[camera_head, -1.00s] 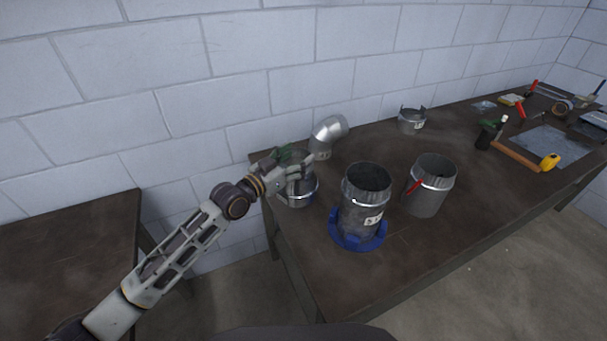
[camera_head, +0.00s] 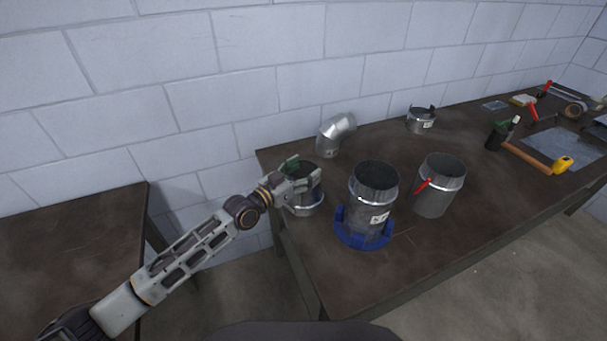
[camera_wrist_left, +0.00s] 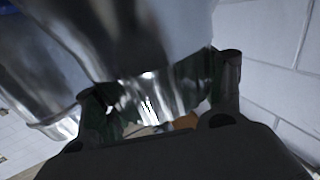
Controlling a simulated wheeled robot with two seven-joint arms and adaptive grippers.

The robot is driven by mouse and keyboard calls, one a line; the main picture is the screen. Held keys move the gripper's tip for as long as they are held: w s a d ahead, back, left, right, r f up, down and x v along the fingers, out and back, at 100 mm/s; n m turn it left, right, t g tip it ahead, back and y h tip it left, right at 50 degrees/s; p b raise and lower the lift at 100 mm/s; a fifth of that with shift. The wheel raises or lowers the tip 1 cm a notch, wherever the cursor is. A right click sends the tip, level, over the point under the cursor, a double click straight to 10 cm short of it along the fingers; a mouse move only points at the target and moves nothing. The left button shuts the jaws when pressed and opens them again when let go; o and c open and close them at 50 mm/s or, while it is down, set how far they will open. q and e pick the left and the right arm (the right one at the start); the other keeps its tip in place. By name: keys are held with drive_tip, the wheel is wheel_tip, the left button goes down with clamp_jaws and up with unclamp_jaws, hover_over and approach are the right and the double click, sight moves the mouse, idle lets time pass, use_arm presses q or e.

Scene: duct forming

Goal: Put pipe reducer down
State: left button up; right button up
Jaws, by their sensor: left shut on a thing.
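The pipe reducer (camera_head: 308,201) is a shiny round metal piece at the left end of the table. My left gripper (camera_head: 303,180) is shut on its upper part. Whether its bottom touches the table or hangs just above it, I cannot tell. In the left wrist view, the reducer's bright metal wall (camera_wrist_left: 150,35) fills the upper middle, close to the dark fingers of the left gripper (camera_wrist_left: 160,105). My right gripper is not in view.
A duct pipe (camera_head: 372,195) in a blue ring base (camera_head: 363,238) stands just right of the reducer. Another pipe with a red clamp (camera_head: 437,190) stands farther right. A metal elbow (camera_head: 335,136) is behind. A short collar (camera_head: 421,120) and tools (camera_head: 535,158) lie farther along the table (camera_head: 440,240).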

use_arm(q)
drive_tip(key=shift+f, duration=0.6)
drive_tip(key=o, duration=1.5)
drive_tip(key=shift+v, duration=0.9)
drive_tip(key=shift+b+v, duration=0.45)
drive_tip(key=shift+v, duration=4.65)
